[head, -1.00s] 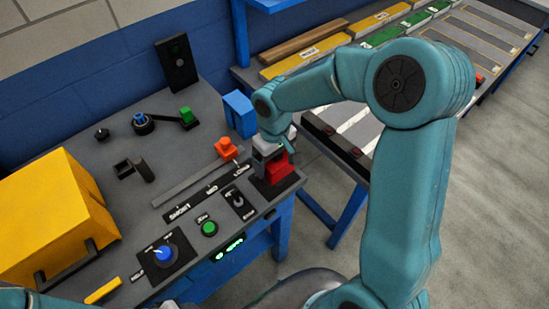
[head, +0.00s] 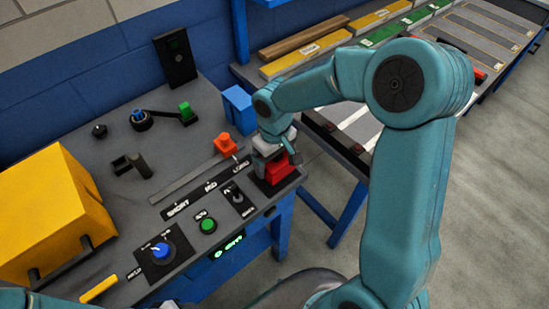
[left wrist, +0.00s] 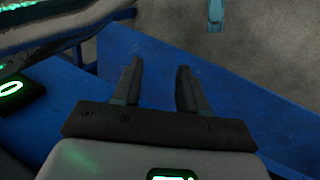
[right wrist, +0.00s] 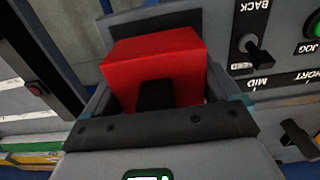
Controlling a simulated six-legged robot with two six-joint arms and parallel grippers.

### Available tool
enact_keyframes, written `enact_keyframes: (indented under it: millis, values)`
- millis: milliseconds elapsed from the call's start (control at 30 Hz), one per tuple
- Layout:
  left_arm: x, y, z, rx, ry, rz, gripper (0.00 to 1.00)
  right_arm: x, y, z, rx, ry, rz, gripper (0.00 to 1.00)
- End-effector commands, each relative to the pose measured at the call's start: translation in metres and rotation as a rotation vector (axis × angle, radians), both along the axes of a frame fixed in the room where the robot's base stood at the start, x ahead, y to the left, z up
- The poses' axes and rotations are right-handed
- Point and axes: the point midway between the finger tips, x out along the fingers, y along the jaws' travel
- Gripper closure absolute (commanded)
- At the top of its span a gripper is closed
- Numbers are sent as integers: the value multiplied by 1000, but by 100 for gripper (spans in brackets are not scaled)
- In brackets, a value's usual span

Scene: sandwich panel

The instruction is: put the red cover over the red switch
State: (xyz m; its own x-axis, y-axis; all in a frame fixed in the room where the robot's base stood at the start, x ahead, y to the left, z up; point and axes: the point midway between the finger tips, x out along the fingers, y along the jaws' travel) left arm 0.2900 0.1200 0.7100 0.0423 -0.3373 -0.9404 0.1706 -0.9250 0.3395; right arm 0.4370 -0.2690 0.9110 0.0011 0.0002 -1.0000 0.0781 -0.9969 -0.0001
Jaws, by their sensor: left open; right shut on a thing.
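The red cover (head: 280,170) is at the right end of the panel, on or just above a black base plate. In the right wrist view the cover (right wrist: 155,65) fills the space between the fingers, with a dark notch in its near face. My right gripper (head: 268,150) is shut on it from above. The red switch is not visible; I cannot tell whether it is under the cover. My left gripper (left wrist: 158,75) is open and empty in the left wrist view, over a blue surface, away from the panel.
Beside the cover are a black toggle switch (head: 233,194), a green button (head: 208,225) and a slider with an orange knob (head: 225,144). A blue dial (head: 161,251) and a yellow box (head: 50,215) stand further left. A blue block (head: 239,110) is behind the gripper.

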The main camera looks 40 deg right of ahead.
Motion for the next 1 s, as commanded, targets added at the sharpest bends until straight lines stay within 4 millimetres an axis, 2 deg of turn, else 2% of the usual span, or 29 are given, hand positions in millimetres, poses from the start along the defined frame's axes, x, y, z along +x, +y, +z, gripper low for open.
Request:
enact_keyframes:
  millis: [433, 733, 767, 1000]
  values:
    - [0, 0, -24, 0, 0, 0, 57, -2, 1, -27, 0, 0, 1, 43]
    - [0, 0, -25, 0, 0, 0, 57, -2, 1, -27, 0, 0, 0, 43]
    - [0, 0, -25, 0, 0, 0, 57, -2, 1, -27, 0, 0, 0, 1]
    - [0, 0, -25, 0, 0, 0, 57, -2, 1, -27, 0, 0, 0, 0]
